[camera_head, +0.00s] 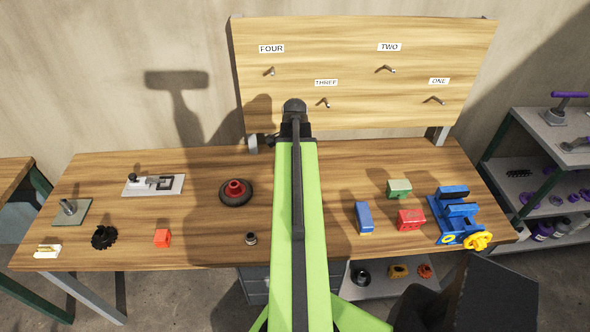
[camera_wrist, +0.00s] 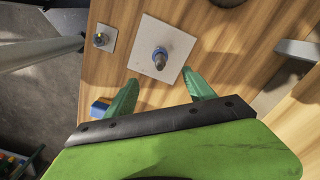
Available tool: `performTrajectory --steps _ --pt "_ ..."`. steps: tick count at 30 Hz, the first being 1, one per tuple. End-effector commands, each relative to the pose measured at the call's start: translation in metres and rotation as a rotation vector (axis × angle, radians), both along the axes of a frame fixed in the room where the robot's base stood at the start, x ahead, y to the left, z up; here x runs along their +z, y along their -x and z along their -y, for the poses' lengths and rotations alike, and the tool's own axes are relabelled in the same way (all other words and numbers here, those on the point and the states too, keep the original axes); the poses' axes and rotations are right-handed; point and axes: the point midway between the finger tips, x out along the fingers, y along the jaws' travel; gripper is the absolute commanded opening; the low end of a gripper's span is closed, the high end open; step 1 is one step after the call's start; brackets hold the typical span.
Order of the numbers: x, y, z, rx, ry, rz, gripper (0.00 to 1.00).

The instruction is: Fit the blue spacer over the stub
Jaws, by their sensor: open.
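In the wrist view my gripper (camera_wrist: 161,77) is open, with its two green fingers apart and nothing between them. In the head view a stub (camera_head: 69,206) stands on a grey-green plate (camera_head: 82,217) at the bench's left. A blue block (camera_head: 364,218) lies right of my arm. My gripper is hidden there.
A pegboard (camera_head: 350,30) stands at the back. A smaller plate (camera_wrist: 106,37) shows in the wrist view.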

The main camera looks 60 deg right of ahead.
Motion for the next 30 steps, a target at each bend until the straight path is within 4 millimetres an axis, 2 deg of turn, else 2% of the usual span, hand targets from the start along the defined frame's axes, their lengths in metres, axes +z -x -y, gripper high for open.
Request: performTrajectory --steps 1,4,26,28,30 --pt "0.018 0.0 0.0 0.0 0.0 0.0 0.63" --pt "0.025 0.0 0.0 0.0 0.0 0.0 0.63" --pt "0.023 0.0 0.0 0.0 0.0 0.0 0.63" --pt "0.02 -0.006 -0.004 0.013 0.0 0.0 0.63" --pt "0.012 -0.027 -0.018 0.057 0.0 0.0 0.63"
